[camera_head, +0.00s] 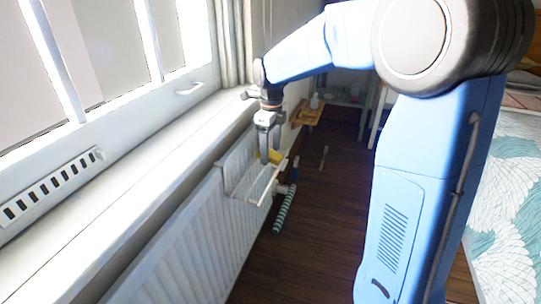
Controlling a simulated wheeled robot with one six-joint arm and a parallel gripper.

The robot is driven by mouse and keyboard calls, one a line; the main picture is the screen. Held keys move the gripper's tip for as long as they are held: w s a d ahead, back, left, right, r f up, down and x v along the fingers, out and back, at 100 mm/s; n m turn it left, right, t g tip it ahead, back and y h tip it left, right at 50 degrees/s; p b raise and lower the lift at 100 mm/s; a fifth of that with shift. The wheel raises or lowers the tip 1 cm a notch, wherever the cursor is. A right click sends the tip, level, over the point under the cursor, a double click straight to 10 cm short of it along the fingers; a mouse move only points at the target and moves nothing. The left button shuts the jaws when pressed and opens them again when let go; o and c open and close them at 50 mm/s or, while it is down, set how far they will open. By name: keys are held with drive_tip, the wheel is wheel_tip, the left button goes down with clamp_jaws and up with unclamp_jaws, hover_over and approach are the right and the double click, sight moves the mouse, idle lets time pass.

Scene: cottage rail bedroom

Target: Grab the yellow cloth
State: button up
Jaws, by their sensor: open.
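The yellow cloth (274,156) shows as a small yellow patch at the far side of the white rack (252,190) on the radiator. Most of the cloth is hidden behind my gripper and the rack. My gripper (266,159) points down over the rack, with its fingertips beside the yellow patch in the picture. It is open. I cannot tell whether the fingers touch the cloth or stand around it.
A white ribbed radiator (195,245) runs below the windowsill (120,180). A teal striped thing (285,212) hangs at the rack's right side. A small long object (323,156) lies on the dark floor (310,225). A bed (510,190) stands at right.

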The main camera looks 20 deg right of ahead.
drive_tip(key=shift+f, duration=0.15)
drive_tip(key=c, duration=1.1)
